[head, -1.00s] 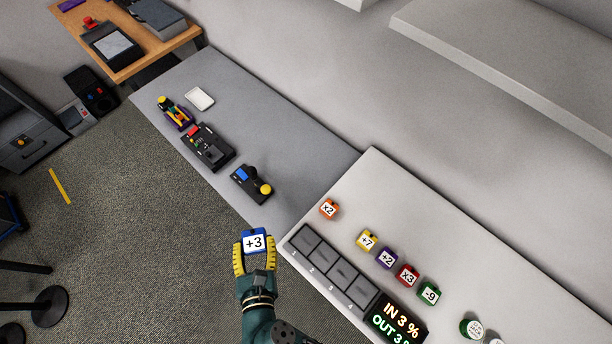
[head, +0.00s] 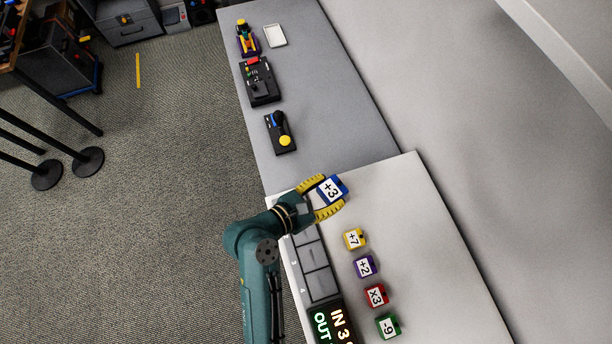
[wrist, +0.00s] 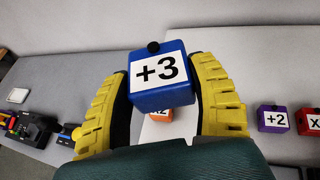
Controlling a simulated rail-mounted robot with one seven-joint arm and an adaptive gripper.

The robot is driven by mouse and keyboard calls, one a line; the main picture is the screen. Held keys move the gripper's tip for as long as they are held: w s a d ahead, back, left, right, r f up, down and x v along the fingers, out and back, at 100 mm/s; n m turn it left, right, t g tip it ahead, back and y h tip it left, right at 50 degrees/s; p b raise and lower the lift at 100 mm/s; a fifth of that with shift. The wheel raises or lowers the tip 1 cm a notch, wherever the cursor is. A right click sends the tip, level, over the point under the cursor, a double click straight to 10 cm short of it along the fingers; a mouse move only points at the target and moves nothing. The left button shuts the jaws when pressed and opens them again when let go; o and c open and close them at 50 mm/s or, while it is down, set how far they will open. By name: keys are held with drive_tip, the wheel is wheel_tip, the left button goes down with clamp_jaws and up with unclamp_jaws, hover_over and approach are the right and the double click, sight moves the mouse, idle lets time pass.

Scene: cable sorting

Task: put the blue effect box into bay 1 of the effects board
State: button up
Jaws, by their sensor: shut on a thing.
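My gripper (head: 329,195) has yellow ribbed fingers and is shut on the blue effect box (head: 333,187), marked +3. The effects board (head: 313,257) is a dark strip of grey bays along the table's left edge. Bays 3 and 4 show empty. My arm and gripper cover most of the bay 1 end in the head view.
An orange box (wrist: 158,116) sits behind the blue box in the wrist view, mostly hidden. Yellow +7 (head: 354,239), purple +2 (head: 364,266), red x3 (head: 376,295) and green -9 (head: 388,326) boxes line the board's right side. A lit display (head: 332,324) adjoins bay 4. The table's right side is clear.

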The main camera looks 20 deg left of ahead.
drive_tip(key=a+f+m+g+h+b, duration=0.1)
drive_tip(key=a+f+b, duration=0.2)
drive_tip(key=f+b, duration=0.5)
drive_tip(key=a+f+m+g+h+b, duration=0.1)
drive_tip(key=a+f+b, duration=0.3)
drive_tip(key=f+b, duration=0.4)
drive_tip(key=a+f+m+h+b, duration=0.1)
drive_tip(key=a+f+b, duration=0.2)
drive_tip(key=f+b, duration=0.5)
drive_tip(key=shift+a+m+g+b, duration=0.2)
drive_tip(key=shift+m+g+b, duration=0.15)
drive_tip(key=shift+b, duration=1.9)
drive_tip(key=o, duration=1.2)
drive_tip(key=shift+s, duration=0.1)
drive_tip(key=shift+o, duration=0.2)
drive_tip(key=shift+r, duration=0.15)
drive_tip(key=shift+a+r+p, duration=0.1)
drive_tip(key=shift+r+p, duration=0.15)
drive_tip(key=shift+p, duration=0.05)
drive_tip(key=p+v, duration=0.6)
drive_tip(key=v, duration=0.5)
drive_tip(key=shift+s+a, duration=0.2)
drive_tip(key=shift+a, duration=0.1)
